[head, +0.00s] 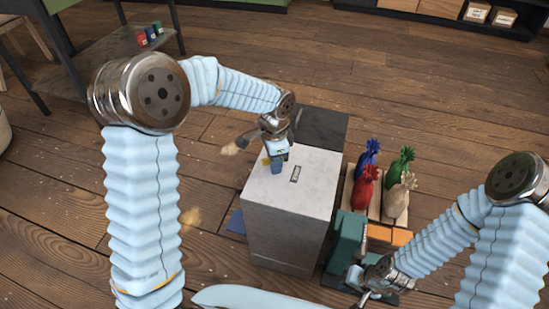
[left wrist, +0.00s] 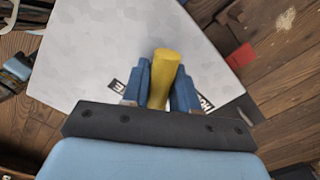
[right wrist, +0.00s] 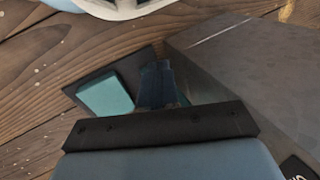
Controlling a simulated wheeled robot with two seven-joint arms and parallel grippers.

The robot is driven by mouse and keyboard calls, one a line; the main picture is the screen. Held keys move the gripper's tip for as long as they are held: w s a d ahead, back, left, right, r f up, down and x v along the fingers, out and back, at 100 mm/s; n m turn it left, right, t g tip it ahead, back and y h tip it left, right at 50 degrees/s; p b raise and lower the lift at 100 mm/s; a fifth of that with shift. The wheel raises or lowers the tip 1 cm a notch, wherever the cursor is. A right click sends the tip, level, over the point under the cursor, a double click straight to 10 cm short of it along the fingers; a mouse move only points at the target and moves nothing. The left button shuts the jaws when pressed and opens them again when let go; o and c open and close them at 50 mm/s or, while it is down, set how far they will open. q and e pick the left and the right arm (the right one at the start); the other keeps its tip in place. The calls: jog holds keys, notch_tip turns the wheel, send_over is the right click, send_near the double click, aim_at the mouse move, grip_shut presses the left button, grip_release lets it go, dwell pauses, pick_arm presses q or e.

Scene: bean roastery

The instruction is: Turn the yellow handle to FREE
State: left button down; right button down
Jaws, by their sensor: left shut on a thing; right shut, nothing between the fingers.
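The yellow handle (left wrist: 165,75) stands on the pale top of a grey cabinet (head: 318,170). In the head view only a bit of the handle (head: 266,160) shows beside my gripper. My left gripper (head: 277,165) is shut on the handle, with a blue finger on each side of it in the left wrist view (left wrist: 162,85). Two dark labels lie on the top near the fingers, both partly hidden; I cannot read which position the handle points to. My right gripper (right wrist: 158,85) is shut and empty, low beside the cabinet at the right.
A teal block (right wrist: 107,95) lies near my right gripper. Red (head: 367,188), blue, green and cream tied bags stand right of the cabinet on a wooden board. A dark box (head: 322,125) adjoins the cabinet behind. A shelf (head: 110,52) stands at the back left. Wood floor lies open around.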

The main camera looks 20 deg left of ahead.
pick_arm(q)
jog(key=m, duration=0.2)
jog(key=m+p, duration=0.1)
jog(key=m, duration=0.1)
jog(key=shift+r+m+p, duration=0.2)
jog(key=shift+m+p, duration=0.1)
jog(key=c, duration=1.9)
grip_release()
jog(key=m+p, duration=0.1)
jog(key=m, duration=0.3)
jog(key=shift+w+f+p, duration=0.1)
jog(key=shift+p, duration=0.2)
jog(key=shift+o, duration=0.4)
jog(key=shift+m, duration=0.3)
jog(key=o, duration=1)
jog(key=shift+c, duration=0.2)
notch_tip(320, 180, up, 14)
jog(key=shift+f+p, duration=0.15)
jog(key=shift+p, duration=0.3)
